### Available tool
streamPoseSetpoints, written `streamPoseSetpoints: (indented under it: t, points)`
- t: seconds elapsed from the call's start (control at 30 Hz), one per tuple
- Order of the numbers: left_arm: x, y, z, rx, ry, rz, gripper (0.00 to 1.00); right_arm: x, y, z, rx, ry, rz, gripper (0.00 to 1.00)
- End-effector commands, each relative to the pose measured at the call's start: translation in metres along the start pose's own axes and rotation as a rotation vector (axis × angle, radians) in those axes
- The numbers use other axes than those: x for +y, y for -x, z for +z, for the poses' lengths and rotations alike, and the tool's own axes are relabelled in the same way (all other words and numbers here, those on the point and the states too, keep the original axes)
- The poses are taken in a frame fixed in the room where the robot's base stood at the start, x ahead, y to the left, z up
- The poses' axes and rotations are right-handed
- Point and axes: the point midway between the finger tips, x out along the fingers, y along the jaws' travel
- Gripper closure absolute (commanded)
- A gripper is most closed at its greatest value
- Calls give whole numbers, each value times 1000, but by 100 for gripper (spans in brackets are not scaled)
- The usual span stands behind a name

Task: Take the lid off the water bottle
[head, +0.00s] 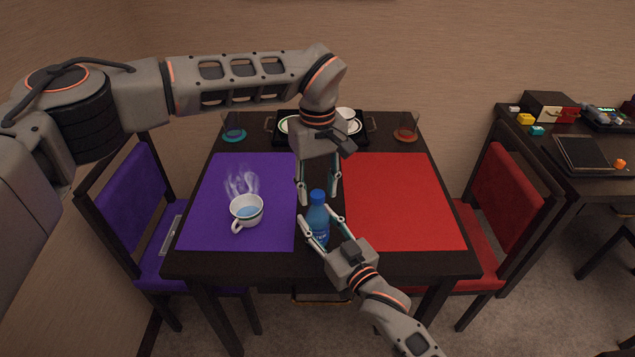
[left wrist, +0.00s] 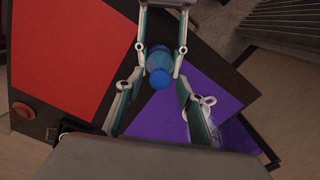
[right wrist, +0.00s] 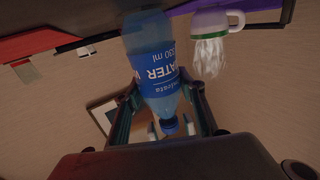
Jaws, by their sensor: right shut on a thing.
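A blue water bottle (head: 317,226) stands upright at the front middle of the table, between the two mats. Its blue lid (head: 317,196) is on top and also shows in the left wrist view (left wrist: 160,78). My right gripper (head: 318,217) comes from the front and is shut on the bottle's body. My left gripper (head: 319,201) points down from above, open, with its fingers spread on either side of the lid. I see no clear contact with the lid. The right wrist view shows the bottle label (right wrist: 158,62) upside down, partly between the fingers.
A steaming cup (head: 246,211) stands on the purple mat (head: 210,215), left of the bottle. The red mat (head: 400,200) is bare. Chairs flank the table.

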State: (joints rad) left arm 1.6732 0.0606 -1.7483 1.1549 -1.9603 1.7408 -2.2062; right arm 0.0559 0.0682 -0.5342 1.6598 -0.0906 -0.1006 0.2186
Motion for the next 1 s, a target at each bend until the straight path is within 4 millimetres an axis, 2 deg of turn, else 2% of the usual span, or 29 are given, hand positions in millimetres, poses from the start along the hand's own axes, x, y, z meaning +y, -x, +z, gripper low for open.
streamPoseSetpoints:
  t: [0.13,0.27,0.3,0.67,0.77,1.0]
  points:
    - [0,0,0,0,0,0,62,0,0,0,0,0,0,100]
    - [0,0,0,0,0,0,96,0,0,0,0,0,0,100]
    - [0,0,0,0,0,0,100,0,0,0,0,0,0,100]
    - [0,0,0,0,24,0,100,0,0,0,0,-1,0,100]
    - [0,0,0,1,116,0,100,0,0,0,0,-1,0,100]
    - [0,0,0,1,527,0,100,0,0,0,0,-1,0,100]
